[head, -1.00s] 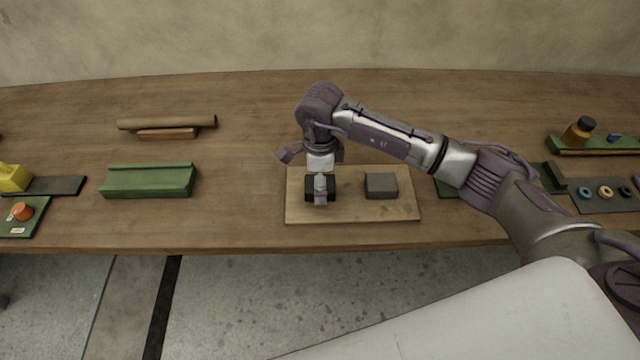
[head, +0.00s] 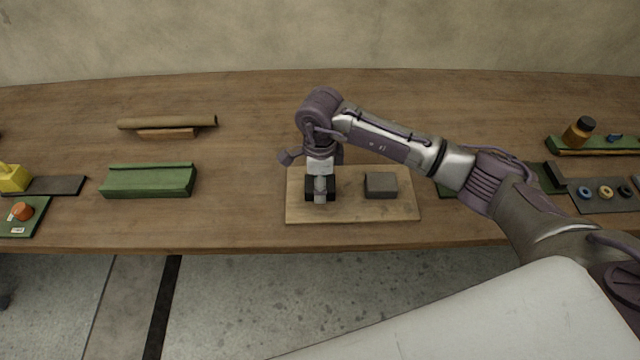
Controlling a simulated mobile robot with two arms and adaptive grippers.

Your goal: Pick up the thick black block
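A black block (head: 310,194) sits on the left part of a light wooden board (head: 350,211). My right gripper (head: 320,197) comes down over it from above and hides its middle. Black shows on both sides of the grey finger. I cannot tell whether the fingers are open around the block or shut on it. A dark grey block (head: 381,185) sits on the right part of the same board, apart from the gripper. My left gripper is not in view.
A green block (head: 148,181) and a brown roll (head: 166,123) lie to the left. The table between the green block and the board is clear.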

